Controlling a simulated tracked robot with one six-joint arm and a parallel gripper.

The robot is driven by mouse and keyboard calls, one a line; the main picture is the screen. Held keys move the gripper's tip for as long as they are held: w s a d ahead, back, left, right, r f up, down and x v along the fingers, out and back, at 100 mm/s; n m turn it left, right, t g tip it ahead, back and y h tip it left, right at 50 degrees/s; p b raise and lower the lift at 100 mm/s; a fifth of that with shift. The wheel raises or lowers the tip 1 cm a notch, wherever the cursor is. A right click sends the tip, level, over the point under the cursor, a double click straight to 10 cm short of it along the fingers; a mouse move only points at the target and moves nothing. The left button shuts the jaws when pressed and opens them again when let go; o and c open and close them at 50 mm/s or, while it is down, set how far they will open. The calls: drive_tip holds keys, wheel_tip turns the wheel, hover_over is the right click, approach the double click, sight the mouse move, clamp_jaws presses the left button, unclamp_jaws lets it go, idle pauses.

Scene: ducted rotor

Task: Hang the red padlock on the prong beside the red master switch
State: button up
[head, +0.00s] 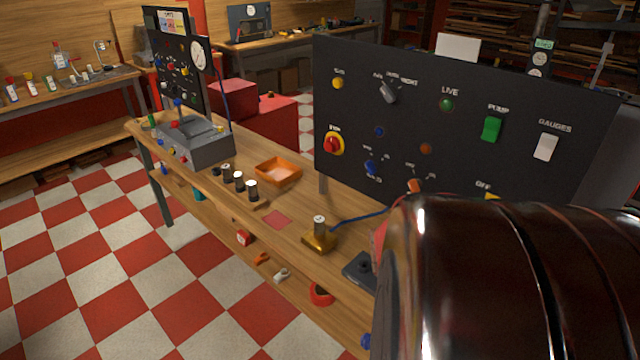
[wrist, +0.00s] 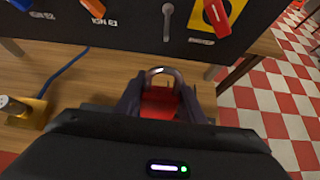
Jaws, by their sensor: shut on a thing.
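The red padlock (wrist: 160,103) is between the fingers of my gripper (wrist: 161,98) in the wrist view, its metal shackle (wrist: 164,72) pointing up toward the panel. My gripper is shut on it. A thin metal prong (wrist: 167,22) stands on the dark panel above the padlock, apart from the shackle. The red master switch (wrist: 217,16) on its yellow plate is just right of the prong. In the head view only the top of the yellow plate (head: 491,197) shows; my arm hides the prong and padlock.
The dark panel (head: 465,130) stands on the wooden bench. An orange lever (wrist: 94,7) is left of the prong. A yellow block with a metal post (head: 319,241) and a blue cable lie on the bench, with an orange tray (head: 278,161) farther left.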

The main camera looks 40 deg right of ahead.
drive_tip(key=shift+d, duration=0.1)
drive_tip(key=w+d+f, duration=0.1)
drive_tip(key=d+f, duration=0.1)
drive_tip(key=d, duration=0.8)
drive_tip(key=shift+w+d, duration=0.2)
drive_tip(key=shift+w, duration=0.15)
idle(1.5)
idle(0.5)
drive_tip(key=o, duration=1.2)
